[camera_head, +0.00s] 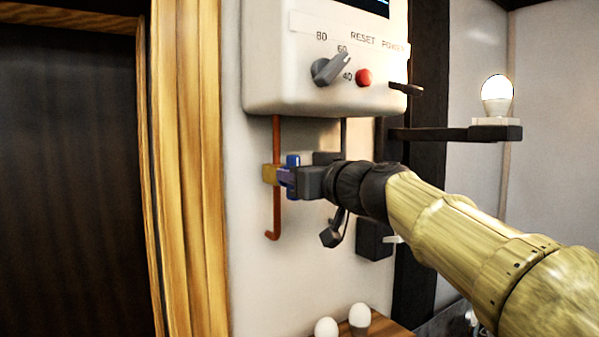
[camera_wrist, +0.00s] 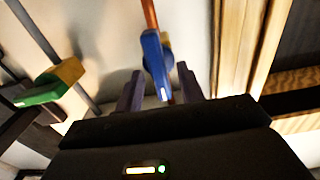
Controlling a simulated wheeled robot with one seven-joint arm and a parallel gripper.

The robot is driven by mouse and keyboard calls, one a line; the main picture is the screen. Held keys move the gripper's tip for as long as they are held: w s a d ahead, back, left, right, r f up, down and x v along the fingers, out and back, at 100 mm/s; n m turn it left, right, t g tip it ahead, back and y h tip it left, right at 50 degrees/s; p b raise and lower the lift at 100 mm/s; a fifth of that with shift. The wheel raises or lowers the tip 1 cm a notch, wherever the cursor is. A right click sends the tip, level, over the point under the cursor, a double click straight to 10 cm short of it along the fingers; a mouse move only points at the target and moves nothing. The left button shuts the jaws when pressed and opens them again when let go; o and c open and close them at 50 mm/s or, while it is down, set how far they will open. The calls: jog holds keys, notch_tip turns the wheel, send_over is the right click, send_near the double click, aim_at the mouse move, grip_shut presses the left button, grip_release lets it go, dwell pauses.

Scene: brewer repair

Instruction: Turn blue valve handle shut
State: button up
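The blue valve handle (camera_head: 292,161) stands upright on a brass valve body (camera_head: 269,174) on a thin copper pipe below the white brewer box. My gripper (camera_head: 291,182) is at the handle, coming from the right. In the wrist view the blue handle (camera_wrist: 155,62) reaches in between the two fingers of my gripper (camera_wrist: 160,88). The fingers are apart, with a narrow gap seen on each side of the handle. They do not look closed on it. Part of the handle is hidden by my gripper in the head view.
A green-handled valve (camera_wrist: 40,94) shows at the left of the wrist view. The white box (camera_head: 300,95) with a grey knob and red button hangs above my gripper. A wooden door frame (camera_head: 188,150) stands left. A lit bulb (camera_head: 497,95) sits on a dark shelf at right.

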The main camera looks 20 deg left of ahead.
grip_shut()
jog(key=shift+m, duration=0.3)
jog(key=m+b, duration=0.1)
jog(key=m, duration=1)
jog(key=f+m+b, duration=0.1)
jog(key=m, duration=0.5)
jog(key=shift+w+d+m+b, duration=0.25)
jog(key=shift+w+m+b, duration=0.05)
jog(key=shift+w, duration=0.05)
dwell(0.3)
